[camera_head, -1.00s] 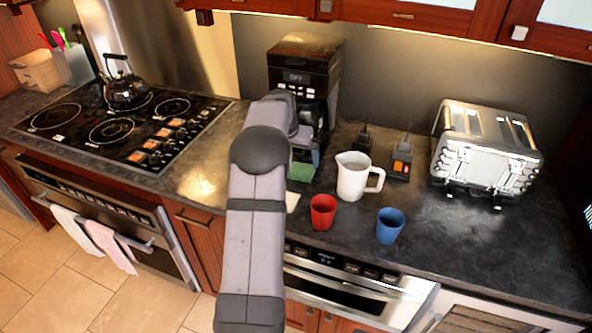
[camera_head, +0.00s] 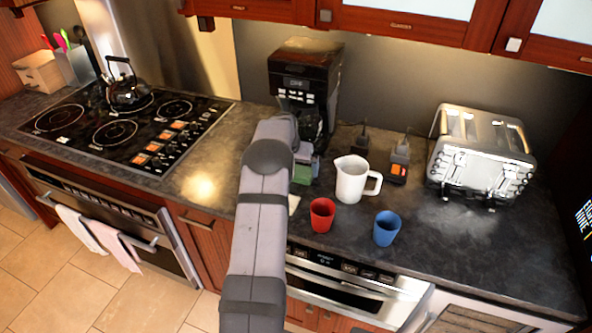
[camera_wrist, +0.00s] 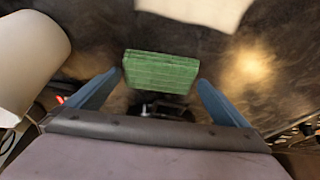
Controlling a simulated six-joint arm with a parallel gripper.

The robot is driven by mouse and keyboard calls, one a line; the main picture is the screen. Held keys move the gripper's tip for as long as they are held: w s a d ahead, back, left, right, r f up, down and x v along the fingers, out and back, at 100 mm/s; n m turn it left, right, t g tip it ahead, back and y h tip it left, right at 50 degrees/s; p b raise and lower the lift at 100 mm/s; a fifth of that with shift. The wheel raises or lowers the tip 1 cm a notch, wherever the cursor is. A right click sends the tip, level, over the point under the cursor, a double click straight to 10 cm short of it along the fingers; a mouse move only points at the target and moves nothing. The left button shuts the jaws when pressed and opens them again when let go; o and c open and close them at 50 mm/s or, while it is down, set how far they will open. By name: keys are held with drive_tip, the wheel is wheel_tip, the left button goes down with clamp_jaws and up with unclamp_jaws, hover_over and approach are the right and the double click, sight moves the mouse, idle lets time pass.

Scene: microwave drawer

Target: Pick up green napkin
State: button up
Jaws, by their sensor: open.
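The green napkin (camera_wrist: 160,72) lies on the dark counter in the wrist view, a flat folded block just beyond and between my fingertips. In the head view a green patch of it (camera_head: 302,174) shows beside my arm, in front of the coffee maker. My gripper (camera_wrist: 160,84) is open, one blue finger on each side of the napkin's near part, with nothing held. A gap shows between the right finger and the napkin; the left finger's tip is close to its edge, and I cannot tell if they touch. My arm hides part of the area in the head view.
A white pitcher (camera_head: 351,179), red cup (camera_head: 322,214) and blue cup (camera_head: 387,228) stand to the right. The coffee maker (camera_head: 305,75) stands behind. A pale flat item (camera_wrist: 198,10) lies beyond the napkin. Counter (camera_head: 205,160) to the left is clear up to the stove.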

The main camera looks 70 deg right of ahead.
drive_tip(key=shift+d+f, duration=0.2)
drive_tip(key=shift+f, duration=0.25)
drive_tip(key=c, duration=0.7)
drive_tip(key=shift+c, duration=0.2)
drive_tip(key=shift+r, duration=0.1)
